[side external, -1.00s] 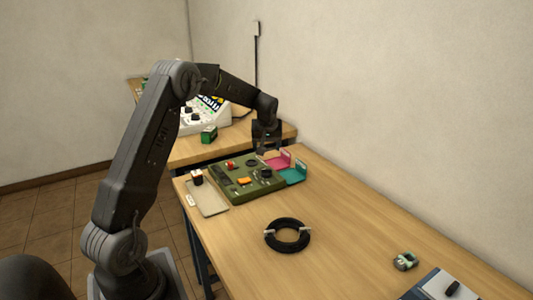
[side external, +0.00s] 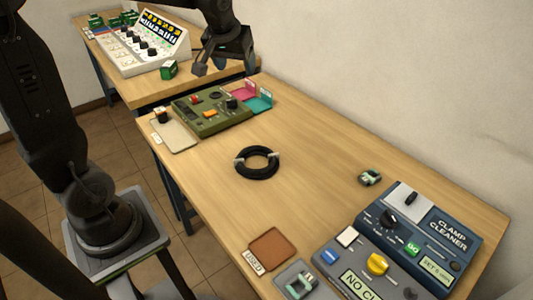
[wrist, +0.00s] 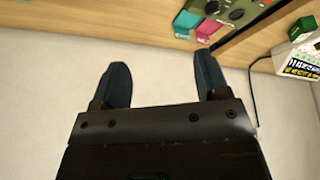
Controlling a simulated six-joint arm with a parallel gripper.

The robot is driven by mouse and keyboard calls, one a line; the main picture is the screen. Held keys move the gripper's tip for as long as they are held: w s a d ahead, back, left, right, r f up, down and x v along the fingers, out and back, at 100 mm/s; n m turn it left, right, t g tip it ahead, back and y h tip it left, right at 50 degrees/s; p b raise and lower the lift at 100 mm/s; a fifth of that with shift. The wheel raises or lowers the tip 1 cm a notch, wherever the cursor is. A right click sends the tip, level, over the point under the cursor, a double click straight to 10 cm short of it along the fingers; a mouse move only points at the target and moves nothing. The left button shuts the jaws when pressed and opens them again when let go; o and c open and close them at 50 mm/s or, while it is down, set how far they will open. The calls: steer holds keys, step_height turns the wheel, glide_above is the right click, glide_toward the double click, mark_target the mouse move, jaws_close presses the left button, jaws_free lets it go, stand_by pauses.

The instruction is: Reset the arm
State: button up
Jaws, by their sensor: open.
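My gripper (side external: 206,66) is high in the side external view, in front of the far table and close to the wall, with its fingers apart. In the wrist view its two dark fingers (wrist: 163,78) are widely spread, with only pale wall between them. Nothing is held. My gripper appears above and behind the green control panel (side external: 226,123), apart from it; its exact height is hard to judge. The panel also shows at the top of the wrist view (wrist: 232,9).
A black cable coil (side external: 256,175) lies mid-table. A blue clamp cleaner (side external: 440,228) is at front right, near a small green clamp (side external: 370,177). A white console (side external: 145,40) stands on the far table.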

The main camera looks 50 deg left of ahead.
steer(key=s+d+m+h, duration=0.1)
steer(key=s+d+m, duration=0.2)
steer(key=s+d, duration=0.3)
steer(key=s+d+m+t+h, duration=0.1)
steer(key=s+d+m, duration=0.2)
steer(key=s+d, duration=0.4)
steer(key=s+f, duration=0.1)
steer(key=s, duration=0.4)
steer(key=shift+s+d+m, duration=0.3)
steer(key=shift+s, duration=0.05)
steer(key=shift+r, duration=0.1)
steer(key=shift+c, duration=0.3)
